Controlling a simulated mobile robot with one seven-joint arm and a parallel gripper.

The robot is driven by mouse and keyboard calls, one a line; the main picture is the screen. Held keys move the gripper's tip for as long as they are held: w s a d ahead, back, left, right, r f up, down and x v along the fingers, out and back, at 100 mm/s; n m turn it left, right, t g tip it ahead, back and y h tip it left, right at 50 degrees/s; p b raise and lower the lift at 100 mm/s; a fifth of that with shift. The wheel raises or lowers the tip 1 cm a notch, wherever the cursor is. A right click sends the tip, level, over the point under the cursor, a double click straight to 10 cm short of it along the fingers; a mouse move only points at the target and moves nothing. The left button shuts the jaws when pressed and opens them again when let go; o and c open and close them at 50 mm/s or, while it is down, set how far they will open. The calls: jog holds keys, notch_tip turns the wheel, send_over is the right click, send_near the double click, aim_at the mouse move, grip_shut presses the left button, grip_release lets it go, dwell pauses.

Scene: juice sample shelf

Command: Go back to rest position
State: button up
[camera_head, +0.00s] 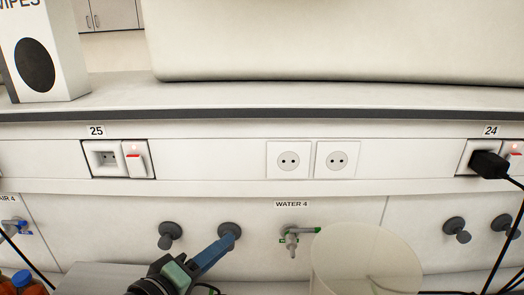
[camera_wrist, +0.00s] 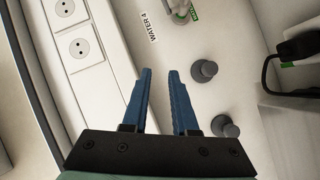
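My gripper (camera_head: 224,241) shows at the bottom of the head view, its blue fingers pointing up and right towards the wall panel. In the wrist view its two blue fingers (camera_wrist: 159,72) stand apart with nothing between them, so it is open and empty. In the head view the fingertips overlap a grey knob (camera_head: 229,230) on the panel; I cannot tell whether they touch it.
A green-marked water tap (camera_head: 290,238) and a translucent container (camera_head: 366,262) are right of my gripper. Sockets (camera_head: 289,160) line the panel, with a black plug (camera_head: 488,163) at right. A wipes box (camera_head: 70,50) stands on the shelf (camera_head: 120,97). Bottles (camera_head: 22,283) show bottom left.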

jog(key=d+r+m+t+y, duration=0.2)
jog(key=r+m+t, duration=0.15)
jog(key=r, duration=0.85)
jog(key=d+r+m+t+y, duration=0.2)
jog(key=r+t+y, duration=0.15)
jog(key=r, duration=0.75)
jog(key=s+d+r+m+t+y, duration=0.2)
jog(key=s+r+t, duration=0.5)
jog(key=s+r, duration=0.6)
notch_tip(320, 180, up, 3)
jog(key=shift+s+d+f, duration=0.2)
jog(key=shift+s+d, duration=0.1)
jog(key=shift+d, duration=0.25)
jog(key=shift+f, duration=0.1)
